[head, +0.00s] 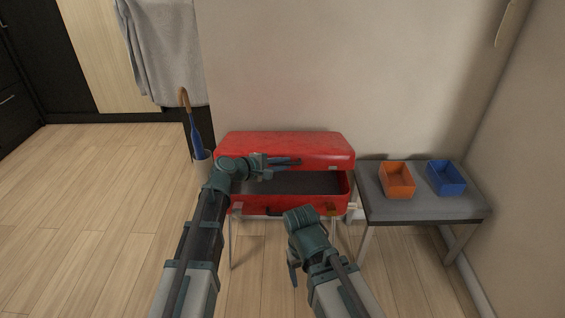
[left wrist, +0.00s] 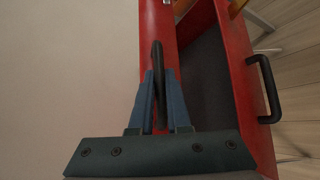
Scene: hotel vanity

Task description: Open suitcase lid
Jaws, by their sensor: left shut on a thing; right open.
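The red suitcase has its lid (head: 290,145) partly raised, with the dark grey inside of the base (head: 335,205) showing below it. The lid also shows as a red strip in the left wrist view (left wrist: 158,22). My left gripper (head: 285,166) is at the lid's front edge, shut on a dark bar-shaped lid handle (left wrist: 158,62) between its blue fingers. A second dark handle (left wrist: 268,90) is on the base's front wall. My right gripper (head: 293,270) is open and low in front of the suitcase, apart from it; its fingers are partly hidden by its own wrist.
The suitcase rests on a thin-legged stand against the wall. A grey-topped bench (head: 425,208) at right carries an orange box (head: 397,181) and a blue box (head: 445,178). An umbrella (head: 194,135) stands in a holder at left. The floor at left is clear.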

